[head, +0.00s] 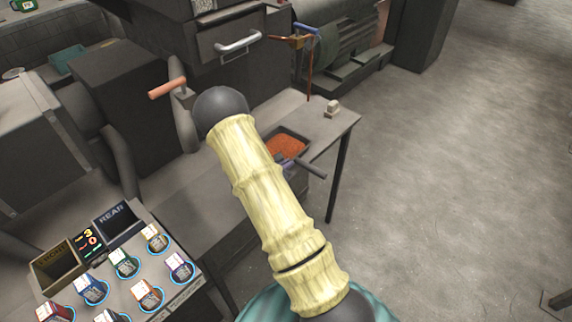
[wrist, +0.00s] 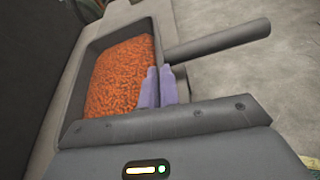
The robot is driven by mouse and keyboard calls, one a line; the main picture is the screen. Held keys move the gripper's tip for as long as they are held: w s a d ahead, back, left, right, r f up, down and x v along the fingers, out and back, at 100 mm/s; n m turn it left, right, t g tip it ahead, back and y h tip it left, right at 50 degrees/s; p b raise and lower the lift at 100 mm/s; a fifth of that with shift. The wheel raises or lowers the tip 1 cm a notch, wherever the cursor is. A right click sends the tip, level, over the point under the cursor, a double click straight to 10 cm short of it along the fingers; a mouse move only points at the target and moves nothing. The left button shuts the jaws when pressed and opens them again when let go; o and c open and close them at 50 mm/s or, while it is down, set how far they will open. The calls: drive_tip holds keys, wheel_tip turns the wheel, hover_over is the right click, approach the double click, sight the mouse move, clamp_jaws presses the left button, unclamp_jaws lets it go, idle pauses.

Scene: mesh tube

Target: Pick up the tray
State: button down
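The tray (head: 303,150) is a dark, rectangular pan filled with orange-red pellets, at the right end of the grey bench in the head view. In the wrist view the tray (wrist: 91,50) fills the upper left, with its pellets in plain sight. My gripper (wrist: 159,72) has two purple fingers close together at the tray's right wall, one on the pellet side and one outside, with the rim between them. In the head view my gripper (head: 281,157) is small and partly hidden by my arm. Whether the tray touches the bench is unclear.
The grey bench (head: 205,205) runs left from the tray. A small pale block (head: 333,107) sits near its far right corner. A dark machine with a drawer handle (head: 238,42) stands behind. A panel of labelled cups (head: 125,263) is at lower left. Open floor (head: 440,180) lies right.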

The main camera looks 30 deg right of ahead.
drive_tip(key=shift+r+b, duration=0.6)
drive_tip(key=shift+r, duration=4.2)
